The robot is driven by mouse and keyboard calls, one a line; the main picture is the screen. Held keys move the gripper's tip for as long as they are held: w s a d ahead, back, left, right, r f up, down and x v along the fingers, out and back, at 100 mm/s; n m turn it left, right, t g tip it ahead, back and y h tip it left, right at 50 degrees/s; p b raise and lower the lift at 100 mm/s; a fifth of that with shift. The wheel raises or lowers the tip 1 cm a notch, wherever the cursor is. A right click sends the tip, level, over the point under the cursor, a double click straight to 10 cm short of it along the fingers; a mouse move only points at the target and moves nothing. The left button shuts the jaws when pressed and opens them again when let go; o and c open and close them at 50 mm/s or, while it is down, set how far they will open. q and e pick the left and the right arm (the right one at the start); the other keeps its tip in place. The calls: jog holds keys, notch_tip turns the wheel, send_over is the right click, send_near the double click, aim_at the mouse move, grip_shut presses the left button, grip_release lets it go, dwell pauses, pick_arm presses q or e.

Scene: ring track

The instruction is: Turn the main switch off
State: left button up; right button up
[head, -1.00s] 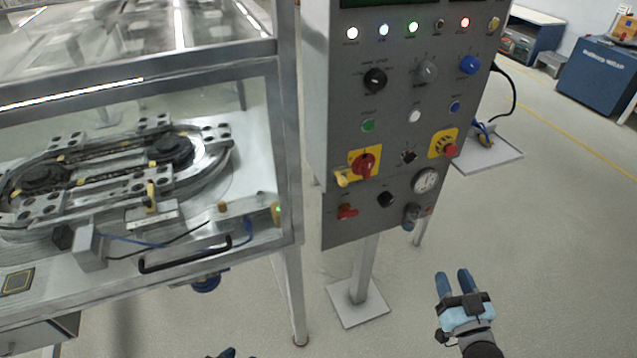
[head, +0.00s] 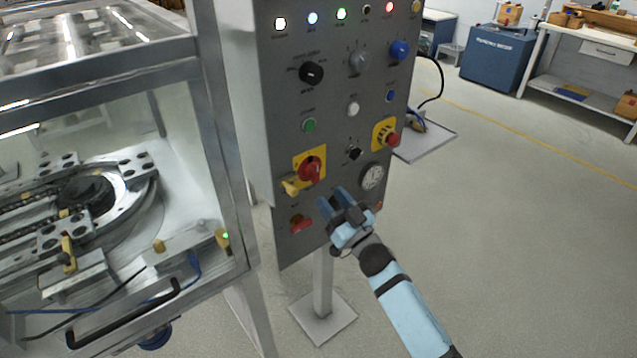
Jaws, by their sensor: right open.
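The main switch (head: 312,169) appears to be the red rotary knob on a yellow plate, low on the left of the grey control panel (head: 330,120). A yellow piece (head: 291,187) hangs at the plate's lower left corner. My right gripper (head: 334,201) is open and empty in front of the panel's lower part, below and right of the red knob. Its blue fingers point up toward the panel and look apart from the knob. The gripper hides part of the panel's lower controls. My left gripper is out of view.
A red button on a yellow plate (head: 386,134) and a gauge (head: 372,177) are to the right. A glass-walled ring track machine (head: 215,150) stands close on the left. The floor at right is open.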

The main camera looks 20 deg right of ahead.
aim_at(318, 181)
jog(key=x, duration=0.5)
jog(key=shift+w+r, duration=0.1)
grip_shut()
